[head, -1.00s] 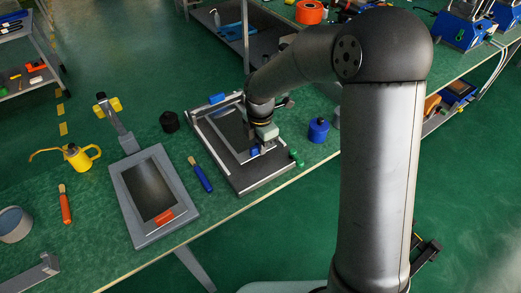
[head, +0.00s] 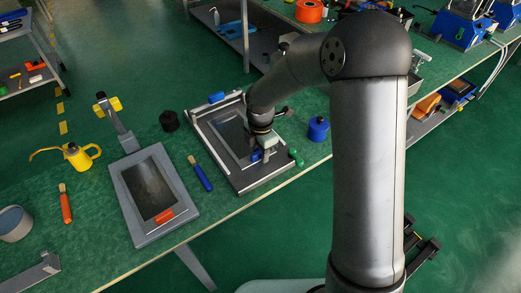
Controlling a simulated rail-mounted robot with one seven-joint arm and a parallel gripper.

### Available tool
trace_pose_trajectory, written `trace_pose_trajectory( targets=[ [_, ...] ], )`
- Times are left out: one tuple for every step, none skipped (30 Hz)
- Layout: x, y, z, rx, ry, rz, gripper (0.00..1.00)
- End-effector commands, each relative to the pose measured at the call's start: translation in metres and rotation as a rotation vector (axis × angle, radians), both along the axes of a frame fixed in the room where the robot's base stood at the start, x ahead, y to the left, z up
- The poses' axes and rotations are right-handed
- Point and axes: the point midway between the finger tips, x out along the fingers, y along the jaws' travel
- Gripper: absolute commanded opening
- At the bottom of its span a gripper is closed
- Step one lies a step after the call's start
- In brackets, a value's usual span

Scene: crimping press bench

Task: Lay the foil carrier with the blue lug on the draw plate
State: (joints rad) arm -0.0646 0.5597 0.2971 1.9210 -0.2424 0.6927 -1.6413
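The foil carrier (head: 231,137) is a dark sheet in a grey frame with a blue lug (head: 257,155) at its near end. It is over the draw plate (head: 253,181), a dark plate with pale side rails on the bench. From this view it appears to lie flat on or just above the plate; I cannot tell if it touches everywhere. My gripper (head: 266,155) points down at the near end of the carrier, right beside the blue lug. Its fingertips are small and partly hidden, so I cannot see whether they grip.
A second carrier with an orange lug (head: 164,216) lies in a grey frame (head: 183,211) to the left.

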Motion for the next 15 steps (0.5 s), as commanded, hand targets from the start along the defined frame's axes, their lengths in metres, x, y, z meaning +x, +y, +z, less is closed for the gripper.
trace_pose_trajectory(
  targets=[
    [0.0,0.0,0.005,0.0,-0.001,0.0,0.36],
    [0.0,0.0,0.006,0.0,-0.002,0.0,0.36],
    [0.001,0.0,0.01,0.001,-0.003,-0.001,0.36],
    [0.001,0.0,0.015,0.001,-0.004,-0.001,0.36],
    [0.001,0.0,0.019,0.001,-0.004,-0.001,0.36],
    [0.001,0.0,0.027,0.001,-0.005,-0.001,0.36],
    [0.001,0.0,0.033,0.0,-0.006,-0.001,0.36],
    [0.001,0.0,0.04,0.0,-0.006,-0.001,0.36],
    [0.001,0.0,0.049,0.001,-0.007,-0.002,0.36],
    [0.001,0.0,0.056,0.001,-0.007,-0.002,0.36],
    [0.001,0.0,0.063,0.001,-0.007,-0.002,0.36],
    [0.001,0.0,0.071,0.001,-0.007,-0.001,0.36],
    [0.001,0.0,0.077,0.001,-0.004,-0.001,0.36],
    [0.001,0.0,0.084,0.0,-0.006,0.0,0.36],
    [0.001,0.0,0.091,0.0,-0.006,-0.001,0.36]
  ],
)
